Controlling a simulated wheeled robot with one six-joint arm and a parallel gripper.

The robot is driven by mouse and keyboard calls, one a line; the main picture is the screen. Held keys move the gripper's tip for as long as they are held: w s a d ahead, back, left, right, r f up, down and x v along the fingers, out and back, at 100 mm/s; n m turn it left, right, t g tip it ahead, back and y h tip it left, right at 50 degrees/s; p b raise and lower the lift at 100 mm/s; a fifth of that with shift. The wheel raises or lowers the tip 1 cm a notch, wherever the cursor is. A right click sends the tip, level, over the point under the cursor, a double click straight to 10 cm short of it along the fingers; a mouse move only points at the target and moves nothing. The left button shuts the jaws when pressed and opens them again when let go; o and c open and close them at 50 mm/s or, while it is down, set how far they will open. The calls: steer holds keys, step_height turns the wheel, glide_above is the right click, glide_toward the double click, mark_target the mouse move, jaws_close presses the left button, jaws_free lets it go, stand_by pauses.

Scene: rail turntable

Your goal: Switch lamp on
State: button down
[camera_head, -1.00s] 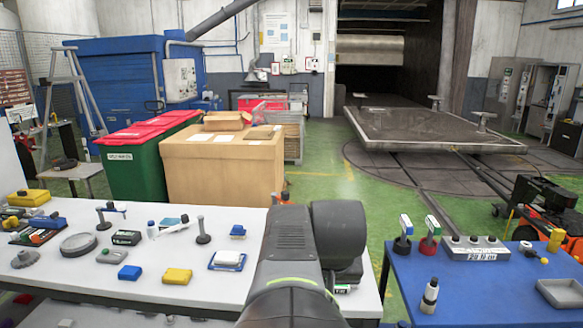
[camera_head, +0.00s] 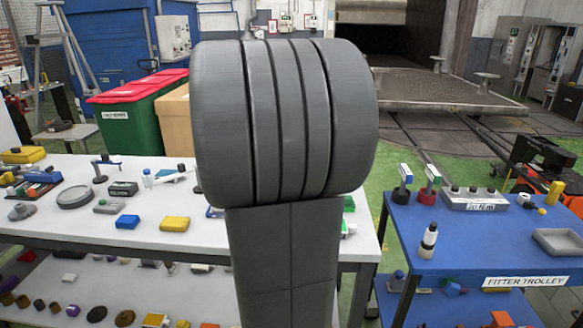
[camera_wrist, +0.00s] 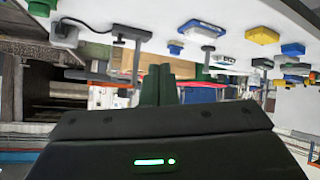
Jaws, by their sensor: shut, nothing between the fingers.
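No lamp can be told for certain in either view. In the wrist view, which shows the bench upside down, a grey block (camera_wrist: 65,33) with a dark cable-like line stands near a dark T-shaped stand (camera_wrist: 134,38); I cannot tell whether either belongs to a lamp. My gripper (camera_wrist: 160,70) is shut and empty, its fingers together, pointing into the scene apart from the bench things. In the head view my arm's large grey joint hides the gripper and the right part of the white bench (camera_head: 75,222).
A blue trolley (camera_head: 425,240) at right holds a grey switch box (camera_head: 473,199), a bottle (camera_head: 428,241) and a grey tray (camera_head: 558,242). The bench has a yellow block (camera_head: 174,223), a blue block (camera_head: 127,221) and a round grey dish (camera_head: 74,197). Green floor shows between bench and trolley.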

steer(key=a+f+n+y+b, duration=0.2)
steer(key=a+f+n+y, duration=0.1)
steer(key=a, duration=0.5)
steer(key=a+f+n+y+b, duration=0.2)
steer(key=a+f+y, duration=0.3)
steer(key=a, duration=0.4)
steer(key=shift+a+f+n+y, duration=0.15)
steer(key=shift+f+n+y, duration=0.15)
steer(key=shift+f+n, duration=0.15)
